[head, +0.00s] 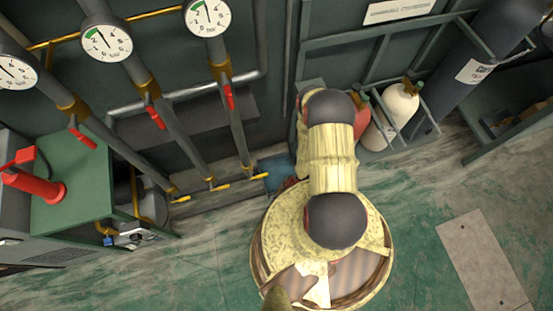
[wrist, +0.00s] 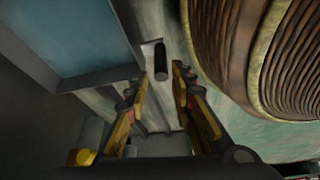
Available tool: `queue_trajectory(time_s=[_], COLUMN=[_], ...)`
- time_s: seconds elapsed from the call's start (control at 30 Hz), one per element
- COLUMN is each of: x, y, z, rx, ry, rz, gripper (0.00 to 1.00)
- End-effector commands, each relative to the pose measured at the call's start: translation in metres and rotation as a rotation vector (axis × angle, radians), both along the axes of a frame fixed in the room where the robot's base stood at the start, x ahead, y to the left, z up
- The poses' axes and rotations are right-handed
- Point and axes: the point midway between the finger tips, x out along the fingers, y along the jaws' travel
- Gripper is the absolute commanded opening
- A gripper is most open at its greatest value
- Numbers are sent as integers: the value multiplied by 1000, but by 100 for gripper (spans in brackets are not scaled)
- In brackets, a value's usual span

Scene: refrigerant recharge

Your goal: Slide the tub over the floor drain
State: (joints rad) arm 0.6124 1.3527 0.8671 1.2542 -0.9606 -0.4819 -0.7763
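A blue surface (head: 278,172), likely the tub, shows on the floor left of my arm in the head view, partly hidden by it. In the wrist view a blue, grey-rimmed tub (wrist: 75,38) fills the upper left. A short dark cylinder (wrist: 161,60), which looks like a handle, stands beside its rim, between my fingertips in the picture. My gripper (wrist: 164,78) is open, with a clear gap between its fingers; I cannot tell whether it touches the cylinder. My arm hides the gripper in the head view. I cannot make out a floor drain for certain.
Pipes with gauges (head: 107,40) and red-handled valves run down the wall at left. A green cabinet (head: 75,185) stands at far left. Gas cylinders (head: 400,103) stand in a rack at the upper right. A beige plate (head: 485,262) lies flat on open floor at right.

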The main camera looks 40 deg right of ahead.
Motion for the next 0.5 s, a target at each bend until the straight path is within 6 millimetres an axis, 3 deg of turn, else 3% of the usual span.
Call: queue_trajectory(time_s=[0.2,0.5], x=[-6,-12], y=[-13,-22], z=[33,59], rx=[-1,-2], ry=[-1,1], rz=[-3,-1], gripper=[24,24])
